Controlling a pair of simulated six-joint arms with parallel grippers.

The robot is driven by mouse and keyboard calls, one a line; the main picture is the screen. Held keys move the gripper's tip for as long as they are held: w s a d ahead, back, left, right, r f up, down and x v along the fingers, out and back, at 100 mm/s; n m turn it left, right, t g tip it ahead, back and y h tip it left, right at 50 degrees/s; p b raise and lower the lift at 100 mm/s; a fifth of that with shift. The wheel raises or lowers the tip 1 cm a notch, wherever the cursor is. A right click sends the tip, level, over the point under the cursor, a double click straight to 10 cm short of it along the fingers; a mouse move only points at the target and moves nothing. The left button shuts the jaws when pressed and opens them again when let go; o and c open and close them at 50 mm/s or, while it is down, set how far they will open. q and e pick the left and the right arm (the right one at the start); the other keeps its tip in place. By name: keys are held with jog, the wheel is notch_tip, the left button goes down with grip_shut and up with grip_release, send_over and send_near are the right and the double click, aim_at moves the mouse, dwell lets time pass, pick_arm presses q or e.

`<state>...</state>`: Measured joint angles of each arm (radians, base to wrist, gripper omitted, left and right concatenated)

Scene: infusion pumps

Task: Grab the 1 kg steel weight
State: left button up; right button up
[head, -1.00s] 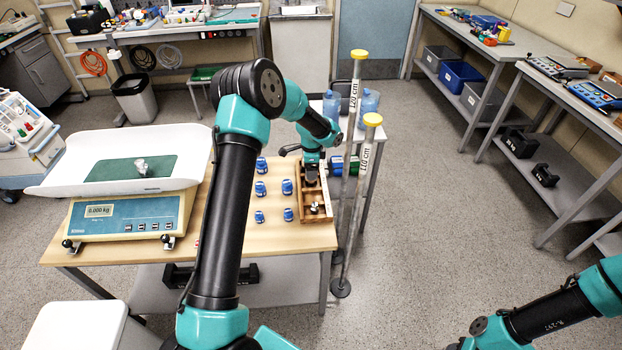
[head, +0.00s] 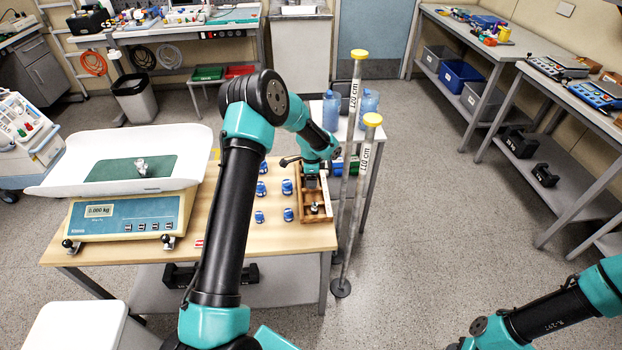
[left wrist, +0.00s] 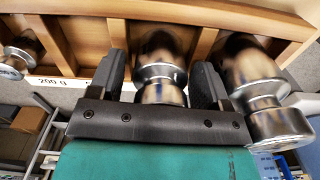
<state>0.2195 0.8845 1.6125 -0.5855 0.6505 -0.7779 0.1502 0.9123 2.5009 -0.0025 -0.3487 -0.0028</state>
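A wooden weight rack (head: 322,217) stands at the right end of the table, with steel weights in its compartments. My left gripper (head: 311,184) points down into it. In the left wrist view, the left gripper (left wrist: 160,88) has its fingers on either side of a knobbed steel weight (left wrist: 162,68), with narrow gaps showing. A larger steel weight (left wrist: 262,95) is just right of the fingers, and a smaller one (left wrist: 15,62) is far left. A "200 g" label shows on the rack; the other labels are hidden, so I cannot read which weight is 1 kg. My right gripper is outside the frames.
A scale (head: 125,218) reading 0.000 kg has a small metal object (head: 140,166) on its green mat. Several blue-capped vials (head: 260,188) stand left of the rack. Two tall poles (head: 352,130) with yellow tops stand close to its right. My right forearm (head: 545,318) is over open floor.

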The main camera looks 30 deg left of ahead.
pick_arm(q)
grip_shut()
jog(key=shift+r, duration=0.1)
dwell(0.4)
jog(key=shift+r, duration=0.15)
notch_tip(320, 180, up, 10)
jog(key=shift+f, duration=0.15)
dwell(0.5)
dwell(0.4)
